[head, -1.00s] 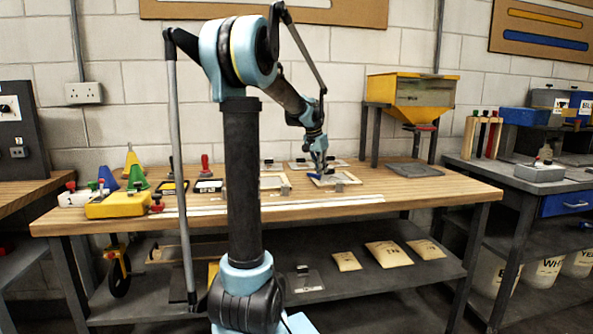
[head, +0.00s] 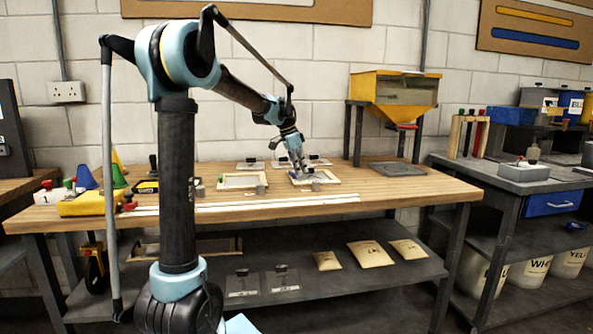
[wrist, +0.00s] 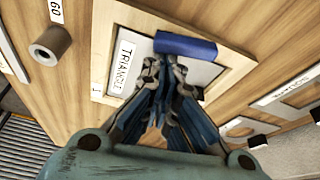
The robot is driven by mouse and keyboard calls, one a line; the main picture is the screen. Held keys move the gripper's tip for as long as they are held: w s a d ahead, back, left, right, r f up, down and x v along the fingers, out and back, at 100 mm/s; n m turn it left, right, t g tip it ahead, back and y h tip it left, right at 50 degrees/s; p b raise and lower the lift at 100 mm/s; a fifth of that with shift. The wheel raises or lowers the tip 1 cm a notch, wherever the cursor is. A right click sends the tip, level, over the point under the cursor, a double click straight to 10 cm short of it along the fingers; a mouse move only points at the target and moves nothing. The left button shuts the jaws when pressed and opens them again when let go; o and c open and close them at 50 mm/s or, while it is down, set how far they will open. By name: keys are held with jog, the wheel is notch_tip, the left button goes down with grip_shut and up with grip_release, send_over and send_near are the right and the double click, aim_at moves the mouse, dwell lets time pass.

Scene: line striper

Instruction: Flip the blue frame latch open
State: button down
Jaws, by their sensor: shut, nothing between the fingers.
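The blue latch (wrist: 186,45) is a short bar lying along one edge of a wooden frame (wrist: 232,58). The frame holds a light plate labelled TRIANGLE (wrist: 122,67). In the wrist view my gripper (wrist: 177,68) is shut and empty, with its fingertips right beside the latch. I cannot tell whether they touch it. The fingers hide part of the plate. In the head view my gripper (head: 300,168) points down over the right-hand frame on the bench, and the latch is too small there to make out clearly.
A second frame (head: 242,181) lies to the left on the wooden bench (head: 420,188). A grey cylinder (wrist: 50,46) stands near the frame. A yellow hopper (head: 393,95) stands behind at the right. Long white strips (head: 270,206) lie along the bench front.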

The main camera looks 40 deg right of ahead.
jog(key=shift+w, duration=0.15)
jog(key=shift+w+a, duration=0.25)
jog(key=shift+w, duration=0.2)
jog(key=shift+w+a, duration=0.1)
jog(key=shift+d, duration=0.35)
jog(key=s+d, duration=0.2)
jog(key=d, duration=0.1)
jog(key=shift+s+r, duration=0.2)
jog(key=shift+r, duration=0.15)
jog(key=v, duration=0.9)
jog(key=shift+w, duration=0.15)
jog(key=shift+r, duration=0.15)
